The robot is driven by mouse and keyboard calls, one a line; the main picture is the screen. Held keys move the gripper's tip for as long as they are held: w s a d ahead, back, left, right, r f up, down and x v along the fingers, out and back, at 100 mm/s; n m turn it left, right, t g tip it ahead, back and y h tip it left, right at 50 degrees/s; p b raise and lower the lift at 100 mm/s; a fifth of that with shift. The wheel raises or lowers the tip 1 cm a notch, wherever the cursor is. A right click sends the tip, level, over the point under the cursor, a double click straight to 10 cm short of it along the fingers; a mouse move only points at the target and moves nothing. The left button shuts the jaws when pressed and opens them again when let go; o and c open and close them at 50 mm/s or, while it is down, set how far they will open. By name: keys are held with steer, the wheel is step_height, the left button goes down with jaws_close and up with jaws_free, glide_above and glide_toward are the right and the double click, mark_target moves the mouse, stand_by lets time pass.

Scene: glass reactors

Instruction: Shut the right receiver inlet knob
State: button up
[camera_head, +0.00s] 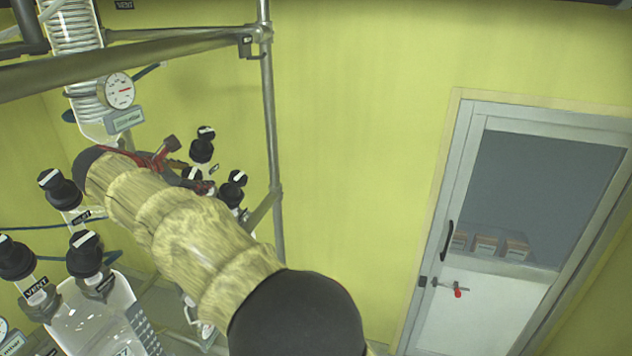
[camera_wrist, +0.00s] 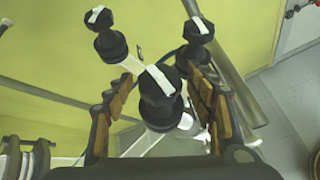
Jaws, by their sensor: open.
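My gripper (camera_wrist: 165,105) is open, with one finger pad on each side of a black knob (camera_wrist: 160,85) with a white stripe. The stripe on this knob runs diagonally in the wrist view. I cannot tell whether the pads touch it. The same knob (camera_head: 192,174) is partly hidden by my gripper (camera_head: 184,170) in the head view. Two similar knobs stand beyond it, one left (camera_wrist: 103,38) and one right (camera_wrist: 198,32) in the wrist view. No label is readable on these knobs, so I cannot confirm which is the right receiver inlet knob.
More black knobs (camera_head: 85,254) stand on glassware at lower left, some with VENT labels. A metal frame post (camera_head: 270,130) rises behind the knobs. A gauge (camera_head: 119,91) hangs by a coiled glass column. A door (camera_head: 520,220) is at right, with clear wall between.

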steer(key=shift+f+n+t+y+b, duration=0.25)
steer(key=shift+n+t+y+b, duration=0.85)
steer(key=shift+b, duration=3.55)
steer(key=shift+n+y+b, duration=0.4)
steer(key=shift+n+b, duration=0.2)
steer(key=shift+b, duration=0.4)
steer(key=n+y+b, duration=0.1)
steer(key=n+b, duration=0.1)
steer(key=b, duration=0.2)
steer(key=shift+d+t+y, duration=0.1)
steer(key=shift+t+y, duration=0.2)
steer(key=shift+y, duration=0.1)
steer(key=shift+n+y+b, duration=0.7)
steer(key=shift+b, duration=0.4)
steer(key=shift+d+r+n+t+y, duration=0.1)
steer(key=shift+r+n+t+y, duration=0.2)
steer(key=shift+n+y, duration=0.5)
steer(key=n+y+p, duration=0.2)
steer(key=p, duration=0.1)
steer(key=shift+r+n+y, duration=0.25)
steer(key=shift+n+y, duration=0.15)
steer(key=n+y+p, duration=0.1)
steer(key=p, duration=0.2)
steer(key=shift+n+g+y, duration=0.3)
steer(key=shift+g, duration=0.1)
steer(key=n+y+p, duration=0.1)
steer(key=p, duration=0.2)
